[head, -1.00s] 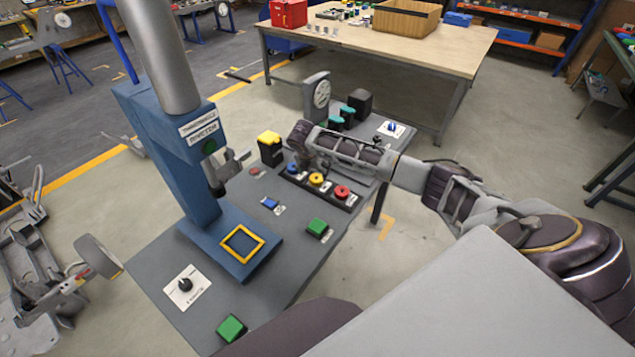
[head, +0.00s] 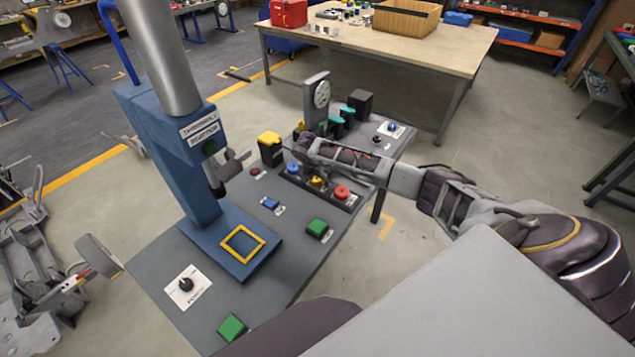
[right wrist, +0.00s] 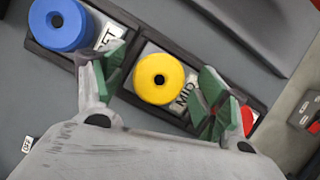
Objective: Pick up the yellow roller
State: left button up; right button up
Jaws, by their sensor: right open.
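The yellow roller (right wrist: 159,79) sits in the middle bay of a dark holder, by a label reading MID. In the head view the yellow roller (head: 316,182) is partly covered by my right gripper (head: 301,153). In the right wrist view my right gripper (right wrist: 164,72) is open and empty, with one green-padded finger on each side of the roller. I cannot tell how far above it the fingertips are.
The blue roller (right wrist: 61,24) is in the bay on one side and the red roller (head: 341,192) on the other. The blue press (head: 170,150) stands to the left on the grey bench (head: 300,262). A yellow-topped box (head: 269,139) and green buttons (head: 317,227) are nearby.

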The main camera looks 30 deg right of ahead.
dwell(0.5)
jog(key=c, duration=1.2)
